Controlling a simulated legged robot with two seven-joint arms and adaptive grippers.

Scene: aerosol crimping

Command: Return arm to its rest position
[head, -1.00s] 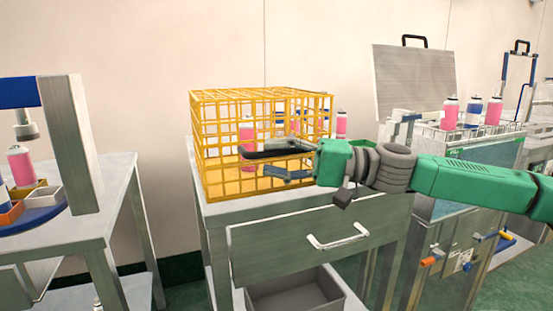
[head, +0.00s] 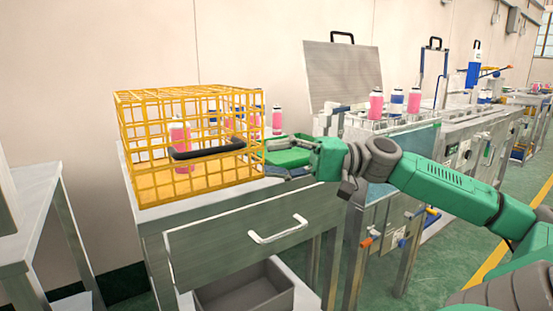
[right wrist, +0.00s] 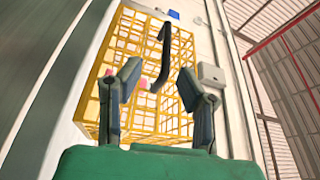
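My right gripper (head: 278,163) reaches in from the right in the head view, just right of the yellow wire cage. It also shows in the right wrist view (right wrist: 160,72), where its two dark fingers stand apart with nothing held between them. The cage (head: 140,150) stands on a metal cabinet, and its black handle (head: 208,149) is on the side facing me. The right wrist view shows the handle (right wrist: 162,60) beyond the fingertips, apart from them. A pink can (head: 180,145) is visible through the wires. My left gripper is not in view.
The cabinet has a drawer (head: 240,238) and a grey bin (head: 245,290) below. A metal table (head: 35,190) is at left. Green floor is free at right.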

